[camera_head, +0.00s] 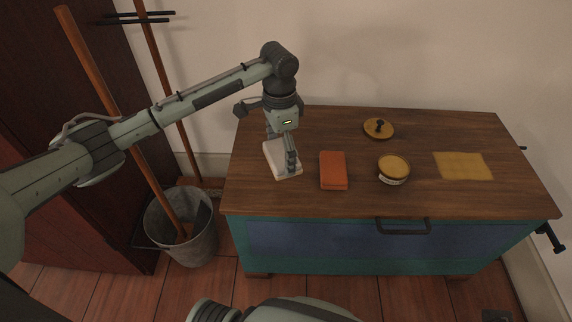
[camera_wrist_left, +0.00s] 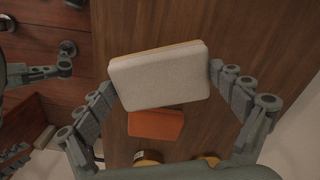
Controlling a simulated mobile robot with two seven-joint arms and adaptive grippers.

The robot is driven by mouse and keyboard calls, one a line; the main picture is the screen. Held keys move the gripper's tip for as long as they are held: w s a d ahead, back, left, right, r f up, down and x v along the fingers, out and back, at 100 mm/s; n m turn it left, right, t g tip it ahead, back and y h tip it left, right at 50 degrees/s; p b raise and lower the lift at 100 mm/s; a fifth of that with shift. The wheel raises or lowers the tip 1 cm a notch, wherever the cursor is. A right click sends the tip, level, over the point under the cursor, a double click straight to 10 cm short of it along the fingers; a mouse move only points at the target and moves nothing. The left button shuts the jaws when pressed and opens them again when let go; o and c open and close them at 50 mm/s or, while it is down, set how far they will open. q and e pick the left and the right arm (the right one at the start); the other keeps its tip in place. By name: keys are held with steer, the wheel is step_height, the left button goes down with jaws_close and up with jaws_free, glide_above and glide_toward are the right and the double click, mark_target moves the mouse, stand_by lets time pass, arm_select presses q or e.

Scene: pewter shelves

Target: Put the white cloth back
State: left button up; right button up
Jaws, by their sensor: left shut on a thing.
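The white cloth (camera_head: 281,163) is a thick pale folded pad at the left end of the wooden cabinet top. My left gripper (camera_head: 283,150) reaches down over it from above and is shut on it. In the left wrist view the white cloth (camera_wrist_left: 160,78) sits between the two fingers, one at each side, its broad face to the camera. I cannot tell whether it touches the top. Jointed finger-like parts at the left of the wrist view may be my right gripper (camera_wrist_left: 40,72); its state is unclear.
An orange-red folded block (camera_head: 333,170) lies just right of the white cloth. Further right are a round tin (camera_head: 394,169), its knobbed lid (camera_head: 379,128) and a flat yellow cloth (camera_head: 463,166). A bucket (camera_head: 190,247) stands on the floor left of the cabinet (camera_head: 330,203).

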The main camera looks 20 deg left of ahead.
arm_select(q)
steer(key=shift+w+d+f, duration=0.45)
steer(key=shift+w+f, duration=0.05)
steer(key=shift+w, duration=0.2)
step_height(320, 180, down, 4)
steer(key=shift+r+b, duration=0.1)
steer(key=shift+b, duration=0.3)
arm_select(e)
steer(key=shift+a+r+t, duration=0.2)
steer(key=shift+r+t, duration=0.1)
steer(key=shift+r, duration=0.7)
arm_select(q)
steer(key=o, duration=0.6)
steer(key=shift+f, duration=0.25)
steer(key=shift+o, duration=0.8)
arm_select(e)
steer(key=shift+s+f, duration=0.1)
steer(key=shift+f, duration=0.15)
arm_select(q)
steer(key=shift+r, duration=0.1)
arm_select(e)
steer(key=shift+f, duration=0.1)
